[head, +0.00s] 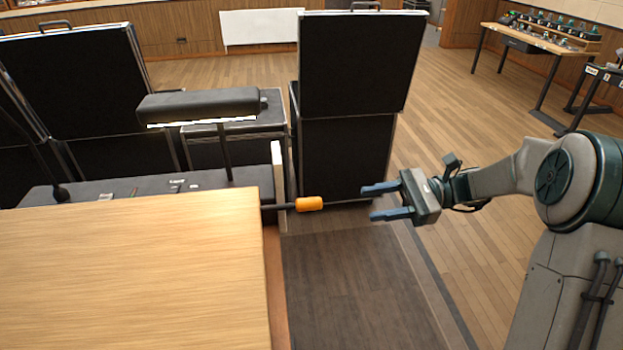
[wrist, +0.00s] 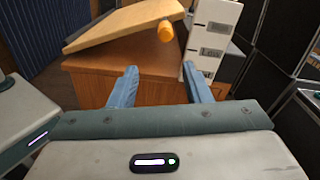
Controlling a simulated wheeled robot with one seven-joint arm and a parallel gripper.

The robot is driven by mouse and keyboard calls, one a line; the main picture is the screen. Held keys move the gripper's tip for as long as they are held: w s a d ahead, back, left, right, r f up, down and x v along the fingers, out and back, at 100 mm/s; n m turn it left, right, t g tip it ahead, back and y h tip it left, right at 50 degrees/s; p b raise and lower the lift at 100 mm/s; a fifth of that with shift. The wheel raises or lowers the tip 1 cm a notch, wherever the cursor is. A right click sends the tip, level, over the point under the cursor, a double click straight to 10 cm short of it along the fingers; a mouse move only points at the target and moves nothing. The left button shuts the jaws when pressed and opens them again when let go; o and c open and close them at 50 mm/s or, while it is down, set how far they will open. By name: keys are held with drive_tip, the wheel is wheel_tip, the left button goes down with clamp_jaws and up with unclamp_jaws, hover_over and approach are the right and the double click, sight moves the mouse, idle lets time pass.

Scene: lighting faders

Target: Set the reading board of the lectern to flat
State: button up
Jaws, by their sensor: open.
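The lectern's reading board (head: 130,270) is a light wood panel filling the lower left of the head view. In the wrist view the board (wrist: 120,24) is tilted above the brown lectern body (wrist: 95,80). An orange grip (head: 309,204) on a dark rod sticks out from the board's right side; it also shows in the wrist view (wrist: 165,31). A white plate with dark labelled marks (wrist: 209,38) stands beside the board. My gripper (head: 370,202) is open and empty, right of the orange grip and apart from it, with its fingers pointing toward it.
Black cases (head: 352,70) stand behind the lectern, near my gripper's far side. A black lamp-like bar (head: 200,104) on a post rises behind the board. The wooden floor (head: 465,150) behind my arm is clear. A console table (head: 540,42) is at the back right.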

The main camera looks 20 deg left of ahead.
sight(322, 203)
drive_tip(key=shift+y, duration=0.3)
drive_tip(key=p+x, duration=0.1)
drive_tip(key=x, duration=0.3)
drive_tip(key=p+x, duration=0.1)
drive_tip(key=x, duration=0.4)
drive_tip(key=r+p+x, duration=0.1)
drive_tip(key=x, duration=0.3)
drive_tip(key=shift+w+a, duration=0.1)
drive_tip(key=shift+a, duration=0.3)
clamp_jaws()
